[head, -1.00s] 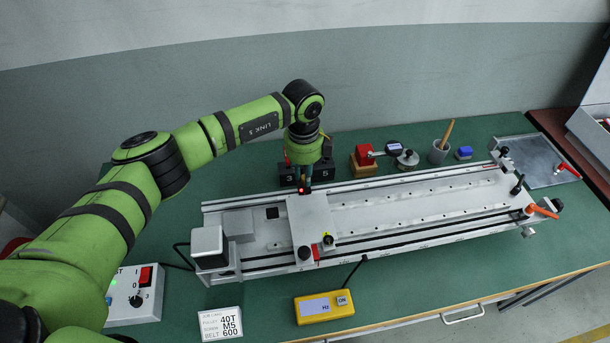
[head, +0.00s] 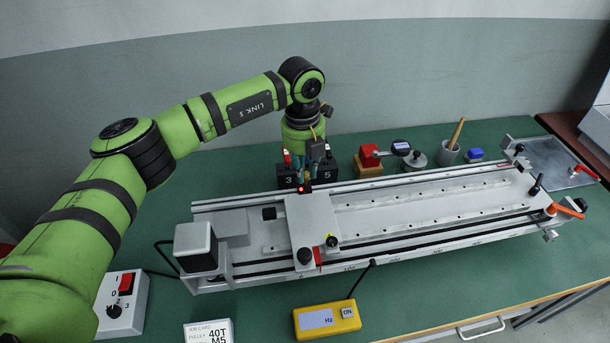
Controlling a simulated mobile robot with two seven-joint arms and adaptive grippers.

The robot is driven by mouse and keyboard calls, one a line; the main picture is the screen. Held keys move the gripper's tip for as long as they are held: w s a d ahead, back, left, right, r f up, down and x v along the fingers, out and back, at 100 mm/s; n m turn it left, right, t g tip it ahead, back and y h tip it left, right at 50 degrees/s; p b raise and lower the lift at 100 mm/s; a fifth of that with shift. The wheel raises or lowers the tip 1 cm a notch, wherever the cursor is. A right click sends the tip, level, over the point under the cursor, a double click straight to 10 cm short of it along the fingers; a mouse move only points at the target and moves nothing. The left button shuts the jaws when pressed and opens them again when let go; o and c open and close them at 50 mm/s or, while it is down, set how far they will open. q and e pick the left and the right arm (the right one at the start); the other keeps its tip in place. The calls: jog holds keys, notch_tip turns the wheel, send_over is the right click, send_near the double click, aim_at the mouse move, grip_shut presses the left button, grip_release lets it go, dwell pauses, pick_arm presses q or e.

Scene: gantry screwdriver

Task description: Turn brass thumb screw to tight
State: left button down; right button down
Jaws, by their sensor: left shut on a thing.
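My left gripper (head: 306,178) points down at the back edge of the grey carriage plate (head: 314,218) on the long aluminium gantry rail (head: 440,205). Its fingers are small in the head view and partly hidden by the wrist. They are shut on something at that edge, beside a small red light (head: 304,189). I cannot make out a brass thumb screw; what the fingers hold is hidden. Two dark knobs, one at the carriage's front corner (head: 305,256) and one beside it (head: 332,242), show clear of the gripper. My right gripper is not in view.
A yellow meter (head: 327,320) and switch box (head: 121,304) lie in front.

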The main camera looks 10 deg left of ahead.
pick_arm(q)
jog(key=m+b, duration=0.1)
jog(key=m, duration=0.1)
jog(key=m+b, duration=0.2)
jog(key=shift+f+m, duration=0.2)
jog(key=shift+m, duration=0.2)
jog(key=shift+r+m+b, duration=0.1)
jog(key=shift+m+b, duration=0.85)
jog(key=shift+m, duration=1.55)
jog(key=c, duration=1.1)
grip_release()
jog(key=shift+r, duration=0.15)
notch_tip(320, 180, up, 12)
jog(key=shift+w+a+f, duration=0.1)
jog(key=shift+a, duration=0.05)
